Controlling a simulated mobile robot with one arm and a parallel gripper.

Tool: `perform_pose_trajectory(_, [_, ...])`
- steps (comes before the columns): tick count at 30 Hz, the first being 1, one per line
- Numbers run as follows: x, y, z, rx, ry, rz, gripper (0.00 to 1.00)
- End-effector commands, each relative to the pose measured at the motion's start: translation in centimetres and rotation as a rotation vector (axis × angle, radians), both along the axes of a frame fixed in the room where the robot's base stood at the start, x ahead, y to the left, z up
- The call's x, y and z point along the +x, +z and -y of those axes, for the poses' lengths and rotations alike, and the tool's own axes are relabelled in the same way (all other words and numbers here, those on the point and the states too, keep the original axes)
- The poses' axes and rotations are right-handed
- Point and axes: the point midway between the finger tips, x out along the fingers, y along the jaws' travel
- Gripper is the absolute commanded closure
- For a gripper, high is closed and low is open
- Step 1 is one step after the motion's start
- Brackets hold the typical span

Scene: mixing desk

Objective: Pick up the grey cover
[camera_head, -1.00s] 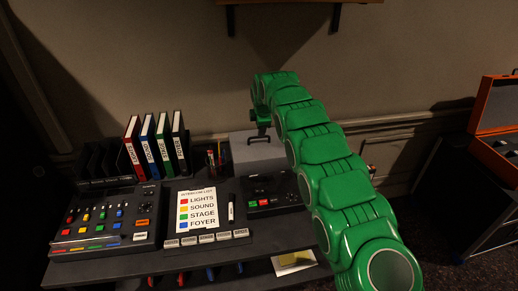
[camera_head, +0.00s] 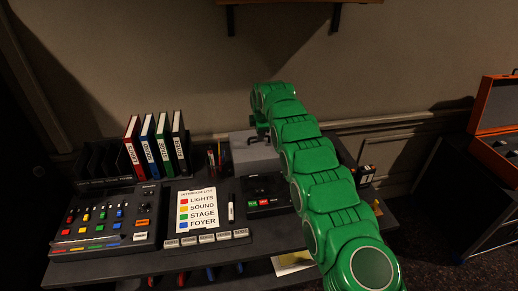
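The grey cover (camera_head: 252,153) is a box-like grey shape at the back of the desk, right of the pen holder. A dark handle-like piece shows at its top. My green arm reaches in from the lower right and hides the cover's right side. My gripper (camera_head: 262,129) is at the arm's far end, right above or at the top of the cover. It is small and dark there, so I cannot tell whether its fingers are open or shut, or touch the handle.
A black device (camera_head: 266,196) with red and green buttons lies in front of the cover. Several binders (camera_head: 157,147) stand behind the mixing console (camera_head: 104,222). A list card (camera_head: 197,209) and a marker (camera_head: 231,208) lie mid-desk. An orange case (camera_head: 497,108) is at far right.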

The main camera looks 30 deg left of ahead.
Motion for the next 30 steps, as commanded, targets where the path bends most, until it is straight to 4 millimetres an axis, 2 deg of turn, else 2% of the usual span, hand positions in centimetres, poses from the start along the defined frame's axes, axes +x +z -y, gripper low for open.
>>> perform_pose_trajectory(18, [1.2,-3.0,-1.0,0.0,0.001,0.0,0.58])
perform_pose_trajectory(27, [1.4,-3.1,-1.0,0.0,0.0,0.0,0.58])
perform_pose_trajectory(28, [1.4,-3.1,-1.0,0.0,0.0,0.0,0.59])
perform_pose_trajectory(30, [1.4,-3.1,-1.0,0.0,0.0,0.0,0.7])
